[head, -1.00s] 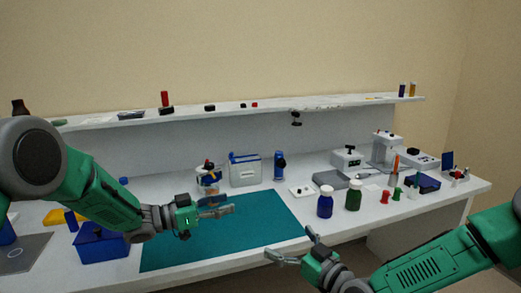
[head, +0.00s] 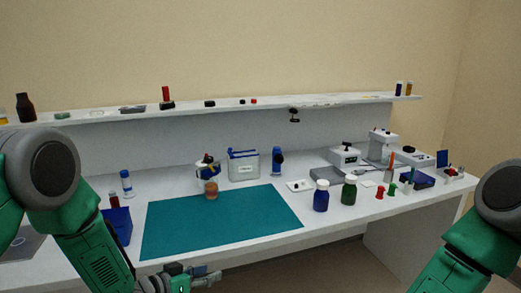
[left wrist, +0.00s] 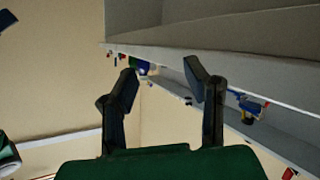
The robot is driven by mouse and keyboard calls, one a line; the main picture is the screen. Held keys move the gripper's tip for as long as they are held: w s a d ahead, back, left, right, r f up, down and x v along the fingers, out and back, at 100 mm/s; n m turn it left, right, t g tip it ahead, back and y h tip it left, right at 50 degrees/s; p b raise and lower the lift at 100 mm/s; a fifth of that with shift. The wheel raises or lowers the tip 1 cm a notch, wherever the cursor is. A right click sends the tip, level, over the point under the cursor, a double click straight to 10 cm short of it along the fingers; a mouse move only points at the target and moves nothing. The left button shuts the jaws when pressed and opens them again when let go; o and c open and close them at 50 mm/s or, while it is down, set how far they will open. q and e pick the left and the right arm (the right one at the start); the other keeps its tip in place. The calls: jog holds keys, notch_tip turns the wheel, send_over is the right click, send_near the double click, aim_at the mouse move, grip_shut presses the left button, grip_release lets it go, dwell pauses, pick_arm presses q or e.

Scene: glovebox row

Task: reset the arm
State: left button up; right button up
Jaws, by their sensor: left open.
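My left gripper (head: 192,274) is low at the bottom of the head view, in front of the bench's front edge. In the left wrist view its two dark fingers (left wrist: 164,92) stand apart with nothing between them. My right arm (head: 470,235) comes in at the right edge of the head view. Its gripper is out of the picture.
A teal mat (head: 225,222) lies on the white bench, with an orange-based jar (head: 211,188) at its back edge. A blue box (head: 117,226) stands left of the mat. Blue (head: 321,196) and green (head: 349,189) bottles stand to its right. A shelf (head: 225,106) runs behind.

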pick_arm(q)
jog(key=s+a+f+n+g+y, duration=0.2)
jog(key=s+a+f+y, duration=0.2)
jog(key=s+f, duration=0.55)
pick_arm(e)
jog(key=s+d+f+m+g+h, duration=0.1)
jog(key=s+d+f+g+h, duration=0.2)
jog(key=s+f, duration=0.45)
pick_arm(q)
jog(key=s+a+f+n+g+y, duration=0.1)
jog(key=s+a+g+y, duration=0.1)
jog(key=s, duration=0.7)
jog(key=s+a+f+n+g+y+b, duration=0.1)
jog(key=s+a+g, duration=0.2)
jog(key=s, duration=0.7)
jog(key=s+a+f+n+g+y, duration=0.1)
jog(key=s+a, duration=0.4)
jog(key=s, duration=0.5)
jog(key=shift+s+a+f+g+y+b, duration=0.25)
jog(key=shift+a+f+g+y, duration=0.2)
jog(key=shift+g+y, duration=0.3)
pick_arm(e)
jog(key=s+d+f+m+g+h, duration=0.1)
jog(key=s+d+m+g+h, duration=0.2)
jog(key=s+d, duration=1.5)
jog(key=shift+d+m+g+h, duration=0.2)
jog(key=shift+m+g+h, duration=0.2)
jog(key=shift+g+h, duration=0.6)
pick_arm(q)
jog(key=shift+f, duration=0.1)
